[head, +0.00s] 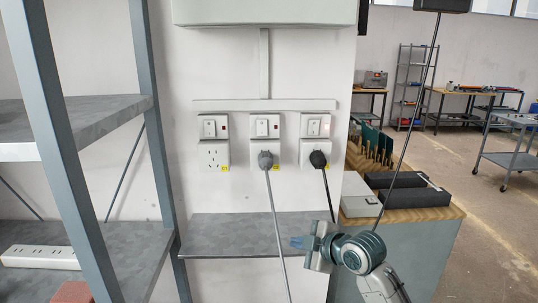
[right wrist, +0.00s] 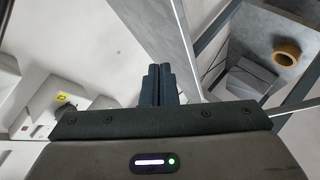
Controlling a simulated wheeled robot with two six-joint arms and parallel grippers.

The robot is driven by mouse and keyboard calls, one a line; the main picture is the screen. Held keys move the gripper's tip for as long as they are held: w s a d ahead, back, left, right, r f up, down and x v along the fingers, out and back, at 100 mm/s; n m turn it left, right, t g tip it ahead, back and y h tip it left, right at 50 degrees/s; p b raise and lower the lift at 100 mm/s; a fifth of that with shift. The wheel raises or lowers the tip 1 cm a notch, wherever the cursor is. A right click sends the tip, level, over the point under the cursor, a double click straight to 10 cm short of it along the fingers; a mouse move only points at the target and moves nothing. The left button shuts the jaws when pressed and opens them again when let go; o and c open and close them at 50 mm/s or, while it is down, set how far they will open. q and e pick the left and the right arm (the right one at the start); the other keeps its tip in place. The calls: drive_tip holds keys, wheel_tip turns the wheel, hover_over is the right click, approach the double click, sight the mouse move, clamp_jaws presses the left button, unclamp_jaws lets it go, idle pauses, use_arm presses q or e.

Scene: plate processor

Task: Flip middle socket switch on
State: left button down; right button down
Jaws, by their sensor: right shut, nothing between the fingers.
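The middle socket switch (head: 262,127) is a white rocker on a wall plate with a small dark red indicator beside it. A grey plug (head: 265,160) with a grey cable sits in the outlet below it. My right gripper (head: 297,242) is in front of the wall shelf, below and to the right of the middle socket and apart from it. Its blue-grey fingers are shut together and empty, and they also show in the right wrist view (right wrist: 158,85). The rocker's exact tilt is too small to tell. My left gripper is out of view.
The left socket (head: 213,155) has no plug; the right socket has a black plug (head: 318,160) and a pinkish glow at its switch. A grey wall shelf (head: 225,236) juts out below. A metal rack (head: 60,150) stands left, a wooden-topped bench (head: 440,212) right.

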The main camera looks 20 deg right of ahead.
drive_tip(key=w+r+n+t+y, duration=0.1)
drive_tip(key=r+n, duration=0.3)
drive_tip(key=r, duration=0.8)
drive_tip(key=w+d+r+n+t+y, duration=0.1)
drive_tip(key=w+r+n+t+y, duration=0.1)
drive_tip(key=r, duration=1)
drive_tip(key=shift+w+d+r+n+y, duration=0.25)
drive_tip(key=shift+w+n, duration=0.3)
drive_tip(key=shift+n, duration=0.45)
drive_tip(key=shift+a, duration=0.15)
drive_tip(key=p, duration=0.5)
approach(258, 134)
drive_tip(key=a, duration=0.2)
drive_tip(key=w+a, duration=0.1)
drive_tip(key=a, duration=0.1)
drive_tip(key=shift+w+r, duration=0.1)
drive_tip(key=shift+r, duration=0.1)
drive_tip(key=w, duration=0.1)
drive_tip(key=w+p, duration=0.1)
drive_tip(key=shift+w+d+f, duration=0.25)
drive_tip(key=shift+d, duration=0.05)
drive_tip(key=shift+w+d+f+p, duration=0.25)
drive_tip(key=shift+w+d+p, duration=0.15)
drive_tip(key=shift+w, duration=0.25)
drive_tip(key=shift+a, duration=0.1)
